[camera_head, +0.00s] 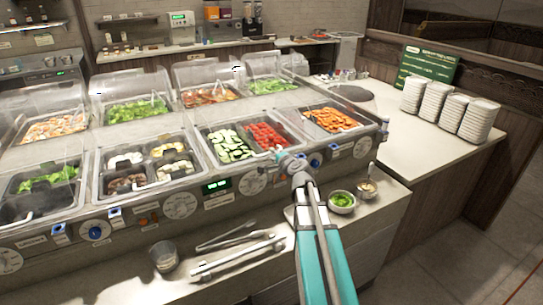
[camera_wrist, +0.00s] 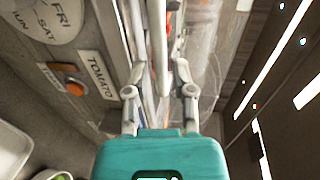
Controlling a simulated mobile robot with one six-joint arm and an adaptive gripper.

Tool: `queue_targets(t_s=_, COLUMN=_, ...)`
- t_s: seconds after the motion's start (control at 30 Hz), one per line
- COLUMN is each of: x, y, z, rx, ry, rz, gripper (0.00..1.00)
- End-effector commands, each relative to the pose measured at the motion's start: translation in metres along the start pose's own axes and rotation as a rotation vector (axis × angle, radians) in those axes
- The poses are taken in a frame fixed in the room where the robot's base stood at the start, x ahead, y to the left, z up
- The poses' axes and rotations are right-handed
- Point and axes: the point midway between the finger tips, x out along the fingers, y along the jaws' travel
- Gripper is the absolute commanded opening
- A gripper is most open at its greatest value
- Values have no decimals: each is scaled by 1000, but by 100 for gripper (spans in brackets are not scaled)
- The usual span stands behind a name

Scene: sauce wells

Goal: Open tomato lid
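The tomato well (camera_head: 265,134) holds red pieces and sits beside the cucumber well (camera_head: 229,146) in the front row of the bar. Whether a clear lid lies over the tomatoes is hard to make out. My gripper (camera_head: 288,160) is at the front edge of the bar, just below and right of the tomato well. In the wrist view, a label reading TOMATO (camera_wrist: 99,75) is left of my gripper (camera_wrist: 158,72). A pale and reddish bar (camera_wrist: 162,50) runs between the two fingers. Contact with it cannot be made out.
Dials and labels line the bar's front. Stacked white plates (camera_head: 436,102) stand on the right counter.

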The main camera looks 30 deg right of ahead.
Motion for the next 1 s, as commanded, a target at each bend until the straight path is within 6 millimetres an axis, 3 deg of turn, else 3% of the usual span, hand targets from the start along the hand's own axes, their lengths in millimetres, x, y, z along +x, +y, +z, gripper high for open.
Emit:
queue_targets(t_s=0.2, x=21, y=0, z=0, rx=-1, ry=-1, rz=1, gripper=33)
queue_targets(t_s=0.63, x=25, y=0, z=1, rx=-1, ry=-1, rz=1, gripper=33)
queue_targets(t_s=0.8, x=25, y=0, z=1, rx=-1, ry=-1, rz=0, gripper=3)
queue_targets(t_s=1.0, x=25, y=0, z=1, rx=-1, ry=-1, rz=1, gripper=0)
